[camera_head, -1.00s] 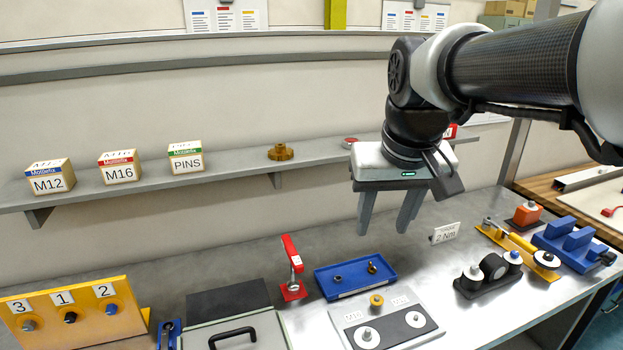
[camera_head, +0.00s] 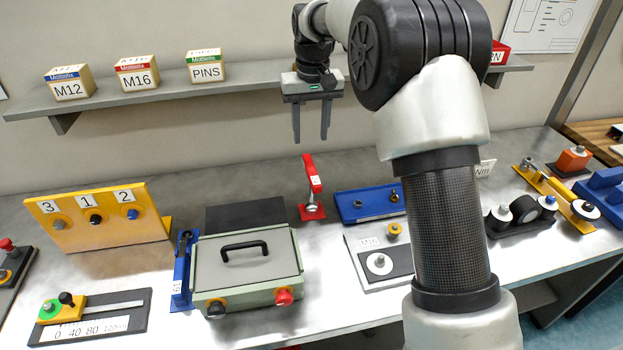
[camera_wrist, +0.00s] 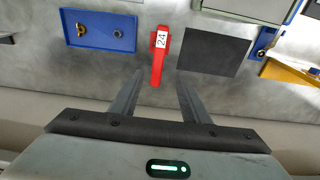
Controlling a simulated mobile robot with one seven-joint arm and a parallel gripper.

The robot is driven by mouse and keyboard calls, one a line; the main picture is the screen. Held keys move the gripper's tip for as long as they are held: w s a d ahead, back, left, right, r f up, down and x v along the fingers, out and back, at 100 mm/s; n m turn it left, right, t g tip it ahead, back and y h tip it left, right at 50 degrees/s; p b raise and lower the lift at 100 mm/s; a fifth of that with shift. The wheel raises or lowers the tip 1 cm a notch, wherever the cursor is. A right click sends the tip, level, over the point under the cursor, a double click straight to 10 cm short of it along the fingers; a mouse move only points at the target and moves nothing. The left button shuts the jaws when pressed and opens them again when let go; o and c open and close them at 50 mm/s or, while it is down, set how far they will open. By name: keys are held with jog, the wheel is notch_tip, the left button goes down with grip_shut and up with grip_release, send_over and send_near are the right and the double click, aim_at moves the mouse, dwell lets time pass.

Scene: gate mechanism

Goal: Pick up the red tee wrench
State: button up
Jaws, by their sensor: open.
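The red tee wrench (camera_head: 313,176) appears to be the upright red-handled piece on a small red base on the bench. It has a grey shaft under the red handle. In the wrist view the red handle (camera_wrist: 156,68) carries a white label reading 24 and points toward the space between my fingertips. My gripper (camera_head: 311,138) is open and empty, fingers down, above and behind the wrench and apart from it. It also shows in the wrist view (camera_wrist: 158,78), its fingers either side of the handle's near end.
A blue tray (camera_head: 370,216) with small parts lies right of the wrench. A green-grey case (camera_head: 246,281) and a dark mat (camera_head: 246,214) lie left. A wall shelf (camera_head: 150,97) with labelled boxes runs behind my gripper. A yellow numbered panel (camera_head: 98,225) stands further left.

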aim_at(311, 169)
jog(key=f, duration=0.5)
jog(key=w+f, duration=0.1)
jog(key=f, duration=0.2)
notch_tip(311, 169, down, 4)
jog(key=shift+d+f, duration=0.15)
jog(key=shift+f, duration=0.55)
jog(key=shift+r, duration=0.1)
grip_shut()
